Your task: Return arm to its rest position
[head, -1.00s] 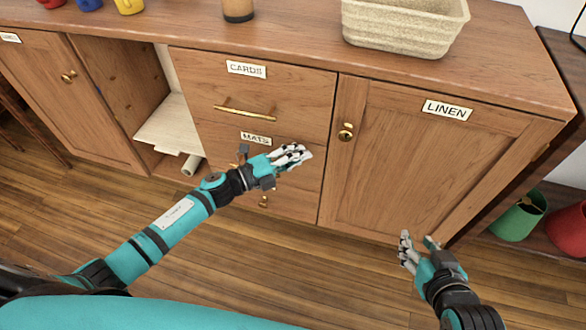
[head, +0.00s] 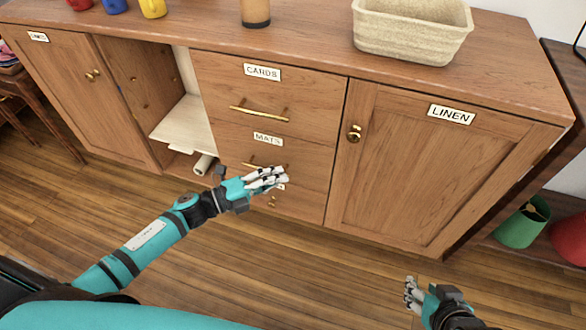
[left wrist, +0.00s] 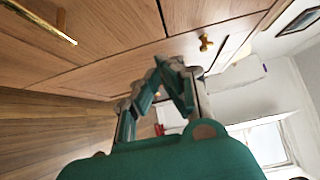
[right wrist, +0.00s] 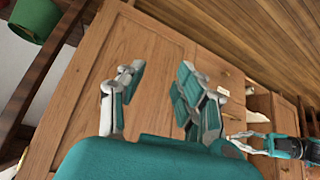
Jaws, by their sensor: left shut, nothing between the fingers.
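My left gripper (head: 268,178) is shut and empty in front of the lower drawers, where it partly hides the MATS drawer handle and the label below it. In the left wrist view its fingers (left wrist: 172,75) come together at the tips. My right gripper (head: 412,294) is low in the head view, in front of the floor below the LINEN door (head: 435,165). The right wrist view shows its fingers (right wrist: 165,90) spread apart with nothing between them, facing the cabinet door.
The wooden cabinet (head: 300,57) spans the view. A woven basket (head: 412,35), a brown cup (head: 256,12) and coloured mugs (head: 153,8) stand on top. An open shelf (head: 185,125) lies left of the drawers. A green bin (head: 521,228) is at right. Floor (head: 290,265) in front is clear.

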